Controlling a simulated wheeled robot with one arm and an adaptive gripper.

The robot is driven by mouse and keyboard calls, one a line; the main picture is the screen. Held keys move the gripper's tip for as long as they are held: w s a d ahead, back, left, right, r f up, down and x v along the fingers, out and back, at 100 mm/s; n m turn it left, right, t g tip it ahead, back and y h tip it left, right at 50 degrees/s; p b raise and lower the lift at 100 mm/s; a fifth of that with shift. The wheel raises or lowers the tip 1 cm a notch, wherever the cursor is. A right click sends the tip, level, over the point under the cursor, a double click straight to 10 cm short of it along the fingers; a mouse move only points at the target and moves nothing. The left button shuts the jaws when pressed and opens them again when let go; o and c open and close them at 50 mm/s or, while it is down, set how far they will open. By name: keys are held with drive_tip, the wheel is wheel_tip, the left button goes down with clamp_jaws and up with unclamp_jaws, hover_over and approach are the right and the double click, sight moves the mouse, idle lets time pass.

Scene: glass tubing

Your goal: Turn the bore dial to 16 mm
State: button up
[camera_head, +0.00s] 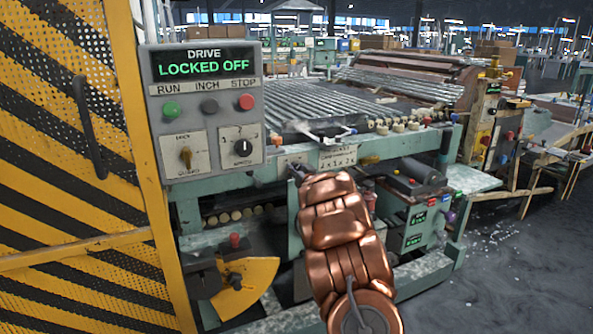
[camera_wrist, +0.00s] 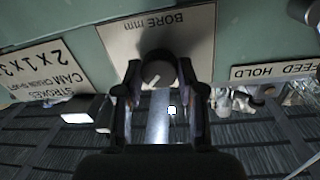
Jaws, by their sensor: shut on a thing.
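The bore dial (camera_wrist: 158,74) is a dark round knob with a pale pointer line, on a cream plate (camera_wrist: 122,30) lettered "BORE mm". The plate appears upside down in the wrist view. The pointer line slants toward the lower left there; no scale numbers are readable. My gripper (camera_wrist: 160,82) has one finger on each side of the knob and is shut on it. In the head view my gripper (camera_head: 298,172) is at the front of the green machine, below the roller bed, and the dial is hidden behind it and my arm.
A "FEED HOLD" plate (camera_wrist: 275,71) and a "STROKES" plate (camera_wrist: 45,72) flank the dial. A grey drive panel (camera_head: 206,105) reads "LOCKED OFF". A striped yellow guard (camera_head: 70,170) stands at left. Dark floor (camera_head: 520,270) is open at right.

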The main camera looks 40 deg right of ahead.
drive_tip(key=shift+a, duration=0.1)
drive_tip(key=c, duration=0.4)
drive_tip(key=shift+n, duration=0.4)
drive_tip(key=n+b, duration=0.6)
drive_tip(key=n, duration=0.2)
drive_tip(key=n+t+b, duration=0.1)
drive_tip(key=n+b, duration=0.4)
drive_tip(key=n, duration=0.4)
drive_tip(key=shift+w+f+n+y+b, duration=0.1)
drive_tip(key=shift+f+n+y+b, duration=0.1)
drive_tip(key=shift+n+y+b, duration=0.15)
drive_tip(key=shift+n, duration=0.25)
